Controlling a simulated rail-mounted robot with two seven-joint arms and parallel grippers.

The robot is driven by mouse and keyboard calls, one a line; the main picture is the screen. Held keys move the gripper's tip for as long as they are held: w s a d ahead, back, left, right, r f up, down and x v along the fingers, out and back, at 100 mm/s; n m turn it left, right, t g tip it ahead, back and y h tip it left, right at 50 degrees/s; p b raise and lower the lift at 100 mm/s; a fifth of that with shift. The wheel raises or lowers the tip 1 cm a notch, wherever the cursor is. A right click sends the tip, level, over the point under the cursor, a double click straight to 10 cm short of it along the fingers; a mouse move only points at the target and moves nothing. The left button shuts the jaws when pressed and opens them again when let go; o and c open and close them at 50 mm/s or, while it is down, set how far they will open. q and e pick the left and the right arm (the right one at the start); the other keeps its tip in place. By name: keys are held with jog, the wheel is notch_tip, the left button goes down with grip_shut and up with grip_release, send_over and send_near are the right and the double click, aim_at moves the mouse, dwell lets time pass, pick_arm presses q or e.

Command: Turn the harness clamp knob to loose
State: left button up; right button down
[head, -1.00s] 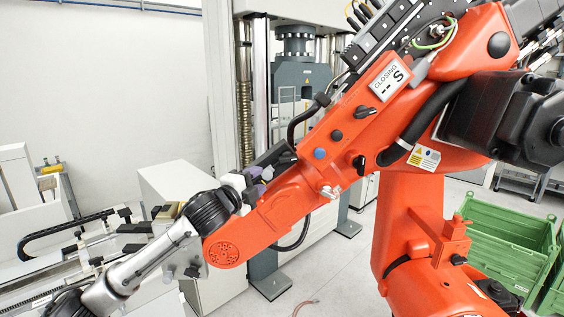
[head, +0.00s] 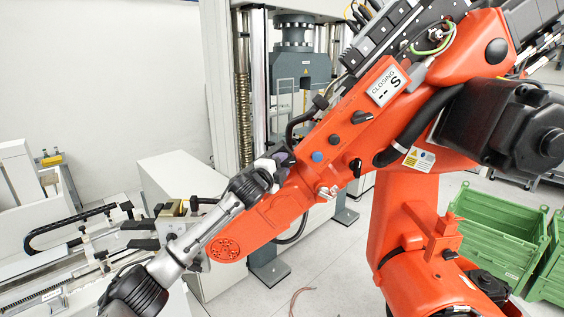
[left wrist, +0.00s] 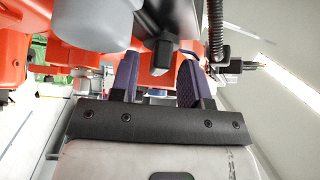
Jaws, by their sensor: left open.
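My left gripper (head: 284,158) reaches in from the left to the side of the orange robot arm (head: 262,212). Its purple fingers stand apart with nothing gripped; they also show in the left wrist view (left wrist: 157,80). There a black knob-like part (left wrist: 163,50) lies ahead, between the fingertips in the picture; I cannot tell contact. The orange arm carries a black pointer knob (head: 362,117), a small black knob (head: 334,139), a blue button (head: 317,156), another black knob (head: 355,165) and a pale fitting (head: 328,192). No readable label marks the harness clamp knob. My right gripper is out of view.
A display (head: 383,88) on the orange arm reads "CLOSING -- S". A black hose (head: 421,117) runs along it. The testing machine (head: 303,72) stands behind. Green crates (head: 497,240) stand at the right. A bench with rails (head: 50,285) fills the lower left.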

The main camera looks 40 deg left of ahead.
pick_arm(q)
jog(key=shift+w, duration=0.2)
grip_shut()
dwell(0.4)
